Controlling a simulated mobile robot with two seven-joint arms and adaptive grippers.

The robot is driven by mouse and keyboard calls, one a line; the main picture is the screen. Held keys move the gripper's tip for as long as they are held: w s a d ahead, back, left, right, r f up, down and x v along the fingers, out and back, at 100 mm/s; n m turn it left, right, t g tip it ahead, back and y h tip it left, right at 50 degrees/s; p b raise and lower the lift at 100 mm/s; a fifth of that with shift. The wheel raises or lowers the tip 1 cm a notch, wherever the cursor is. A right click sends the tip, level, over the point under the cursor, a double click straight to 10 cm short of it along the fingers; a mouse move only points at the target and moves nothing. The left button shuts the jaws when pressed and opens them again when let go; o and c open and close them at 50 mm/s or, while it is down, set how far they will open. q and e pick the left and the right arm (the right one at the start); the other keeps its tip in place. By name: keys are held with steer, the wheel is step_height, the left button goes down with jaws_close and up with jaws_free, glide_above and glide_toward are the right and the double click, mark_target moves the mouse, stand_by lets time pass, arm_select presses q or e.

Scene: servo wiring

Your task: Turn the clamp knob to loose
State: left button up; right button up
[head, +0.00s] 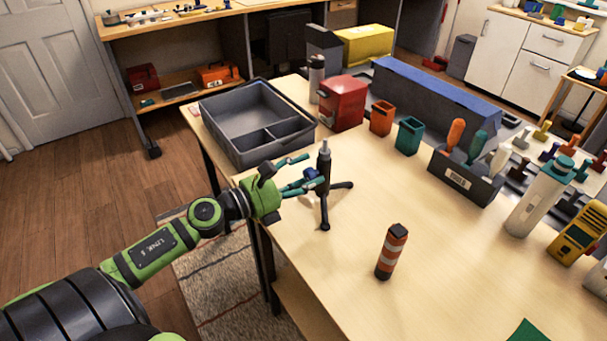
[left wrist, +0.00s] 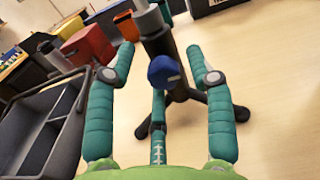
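The clamp knob is a small blue knob (head: 311,173) on the side of a dark upright post (head: 323,160) with splayed black feet, standing on the wooden table (head: 330,275). In the left wrist view the blue knob (left wrist: 165,70) is in the middle, in front of the post (left wrist: 158,35). My left gripper (head: 300,173) reaches the post from the left. Its teal fingers (left wrist: 160,62) are spread on both sides of the knob, with a third finger below; a gap shows between the side fingers and the knob. My right gripper is in no view.
A grey divided tray (head: 232,150) lies just left of the post. An orange-and-black striped cylinder (head: 391,252) stands to its front right. A red box (head: 343,104), orange cup (head: 381,118) and teal cup (head: 409,136) stand behind. The table's middle is clear.

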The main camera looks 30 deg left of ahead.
arm_select(q)
steer(key=shift+s+f, duration=0.1)
steer(key=shift+s, duration=0.15)
steer(key=v, duration=1.1)
steer(key=shift+s+a, duration=0.15)
steer(key=shift+s, duration=0.15)
steer(key=shift+w+d+n+p, duration=0.9)
steer(key=shift+w+p, duration=0.35)
steer(key=shift+w, duration=0.6)
steer(key=shift+w+d+n+p, duration=0.65)
steer(key=shift+w+n+p, duration=0.45)
steer(key=shift+w, duration=0.8)
steer(key=shift+w+d+n+p, duration=0.8)
steer(key=shift+w+p, duration=0.6)
steer(key=shift+w, duration=0.45)
